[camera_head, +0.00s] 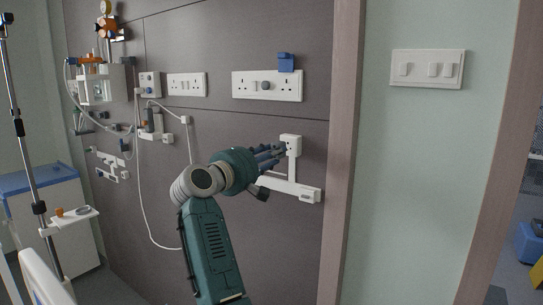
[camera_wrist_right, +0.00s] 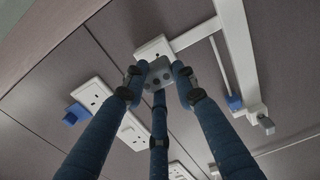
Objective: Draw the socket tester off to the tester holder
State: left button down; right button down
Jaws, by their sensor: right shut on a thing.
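My right gripper (camera_head: 282,152) reaches to a small white wall socket (camera_head: 291,142) on the dark panel. In the right wrist view its blue fingers (camera_wrist_right: 158,79) are shut around a small grey block, the socket tester (camera_wrist_right: 157,71). The tester is at the face of the white socket (camera_wrist_right: 153,48); I cannot tell whether its pins are still in. In the head view the fingers hide most of it. A blue bracket-like piece (camera_head: 286,62) sits at the top of a double socket above; I cannot tell whether it is the tester holder. My left gripper is not in view.
White trunking (camera_head: 300,190) runs below the socket. Double sockets (camera_head: 267,86) are above, and a white cable (camera_head: 138,190) hangs at left. A wooden post (camera_head: 343,150) stands close on the right. A second blue piece (camera_wrist_right: 235,103) is by the trunking in the wrist view.

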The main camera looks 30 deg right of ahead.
jog(key=shift+b+x, duration=0.3)
jog(key=shift+x, duration=0.65)
jog(key=shift+w+d, duration=0.15)
jog(key=shift+d, duration=0.2)
jog(key=c, duration=1.3)
grip_release()
jog(key=shift+w+d, duration=0.1)
jog(key=shift+d, duration=0.05)
